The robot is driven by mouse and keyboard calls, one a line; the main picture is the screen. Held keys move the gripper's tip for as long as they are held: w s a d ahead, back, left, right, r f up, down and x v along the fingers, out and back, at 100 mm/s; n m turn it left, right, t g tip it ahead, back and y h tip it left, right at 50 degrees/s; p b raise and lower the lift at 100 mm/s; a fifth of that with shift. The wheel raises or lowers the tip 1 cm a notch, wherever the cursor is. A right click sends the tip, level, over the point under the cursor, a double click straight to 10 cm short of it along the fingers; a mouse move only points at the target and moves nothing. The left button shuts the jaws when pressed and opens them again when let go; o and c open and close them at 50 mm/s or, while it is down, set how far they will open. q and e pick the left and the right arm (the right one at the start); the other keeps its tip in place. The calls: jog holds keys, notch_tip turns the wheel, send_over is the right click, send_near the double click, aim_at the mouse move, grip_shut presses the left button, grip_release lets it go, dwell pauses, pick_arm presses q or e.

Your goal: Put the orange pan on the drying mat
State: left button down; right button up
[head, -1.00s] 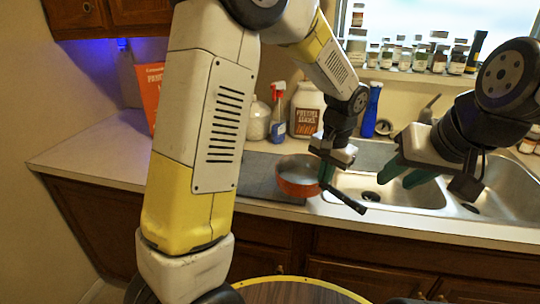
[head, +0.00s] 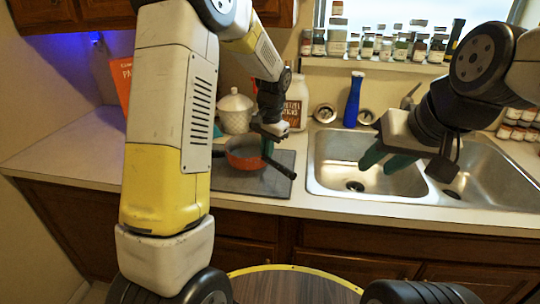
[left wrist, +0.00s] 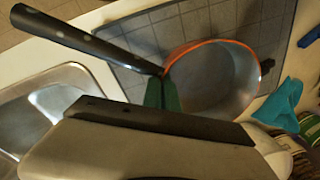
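The orange pan (head: 243,160) is upright over the grey drying mat (head: 228,183), its dark handle pointing right. In the left wrist view, the pan (left wrist: 215,85) shows a bare metal inside and an orange rim, with the mat (left wrist: 195,25) around it. I cannot tell whether its base touches the mat. My left gripper (head: 267,150) has its green fingers (left wrist: 161,93) closed at the rim where the handle joins. My right gripper (head: 387,163) hangs over the sink, its green fingers apart and empty.
The double sink (head: 325,178) lies right of the mat. Behind the mat stand a white lidded canister (head: 235,110) and a pretzel jar (head: 296,100). A blue bottle (head: 353,98) stands behind the sink. The counter left of the mat (head: 75,150) is clear.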

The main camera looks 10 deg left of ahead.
pick_arm(q)
jog(key=shift+w+a+f, duration=0.15)
jog(key=shift+a+f, duration=0.05)
jog(key=shift+f, duration=0.7)
jog(key=shift+w+a+f, duration=0.15)
jog(key=shift+a+f, duration=0.05)
jog(key=shift+f, duration=0.65)
jog(key=shift+f, duration=0.15)
jog(key=c, duration=1.7)
grip_release()
notch_tip(320, 180, up, 12)
jog(key=s+d, duration=0.1)
jog(key=s+a+r+n+t+h, duration=0.25)
jog(key=s+r, duration=0.55)
jog(key=s, duration=0.4)
jog(key=shift+s+a+r+n+t+h, duration=0.2)
jog(key=shift+s+n+t, duration=0.35)
jog(key=shift+s, duration=1.65)
jog(key=shift+s+a+f+n+t+h, duration=0.1)
jog(key=shift+s+a+n+t, duration=0.4)
jog(key=shift+s, duration=1.65)
jog(key=shift+s+a+r+n+t+h, duration=0.15)
jog(key=shift+s+n+t, duration=0.35)
jog(key=shift+s, duration=1.7)
